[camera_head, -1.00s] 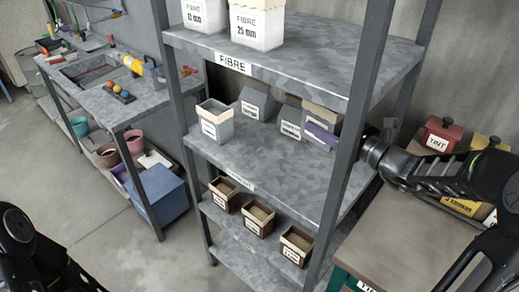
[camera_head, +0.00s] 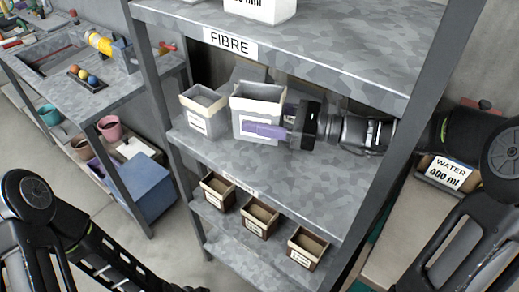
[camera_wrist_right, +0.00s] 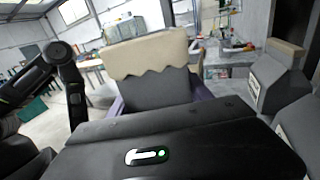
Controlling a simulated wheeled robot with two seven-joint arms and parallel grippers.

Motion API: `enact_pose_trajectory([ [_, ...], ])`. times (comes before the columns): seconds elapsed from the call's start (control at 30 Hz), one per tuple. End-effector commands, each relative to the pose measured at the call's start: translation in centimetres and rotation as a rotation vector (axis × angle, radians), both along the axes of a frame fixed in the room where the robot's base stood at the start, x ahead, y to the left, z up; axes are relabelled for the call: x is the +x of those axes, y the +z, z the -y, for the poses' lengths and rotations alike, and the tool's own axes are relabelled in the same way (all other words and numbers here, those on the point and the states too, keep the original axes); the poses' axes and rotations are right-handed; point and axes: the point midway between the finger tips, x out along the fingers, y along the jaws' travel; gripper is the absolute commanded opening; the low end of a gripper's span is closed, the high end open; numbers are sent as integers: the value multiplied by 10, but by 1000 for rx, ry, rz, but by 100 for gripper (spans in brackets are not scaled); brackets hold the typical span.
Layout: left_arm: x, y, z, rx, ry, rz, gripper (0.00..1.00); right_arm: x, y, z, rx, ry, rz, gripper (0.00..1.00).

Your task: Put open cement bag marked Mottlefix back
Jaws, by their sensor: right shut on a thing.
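My right gripper (camera_head: 278,128) reaches in from the right over the middle shelf (camera_head: 270,185). It is shut on an open grey bag (camera_head: 257,103) with a cream rim, its purple finger across the front. The bag is upright; its marking is not readable. I cannot tell whether its base touches the shelf. In the right wrist view the bag (camera_wrist_right: 150,58) stands between the purple fingers. Another open grey bag (camera_head: 203,112) stands just to its left. Closed grey bags are partly hidden behind. My left arm shows at lower left, its gripper out of view.
Several brown open boxes (camera_head: 260,216) line the lower shelf. A WATER box (camera_head: 448,175) stands on the table at right.

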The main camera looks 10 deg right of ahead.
Motion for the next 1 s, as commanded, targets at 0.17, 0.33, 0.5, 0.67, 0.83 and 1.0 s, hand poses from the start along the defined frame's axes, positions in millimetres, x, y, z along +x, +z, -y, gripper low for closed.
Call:
enact_pose_trajectory([
  [0.17,0,-1,0,0,0,0,37,0,-34,0,4,-1,-5,0],
  [0.33,0,-1,0,0,0,0,37,0,-46,0,1,-1,0,0],
  [0.5,0,-1,0,0,0,0,37,0,-46,1,0,-2,1,0],
  [0.67,0,-1,0,1,0,0,37,0,-53,0,2,-2,-4,0],
  [0.83,0,-1,0,1,0,0,37,0,-77,0,2,-2,-4,0],
  [1.0,0,-1,0,0,0,0,37,0,-84,0,0,-1,1,0],
])
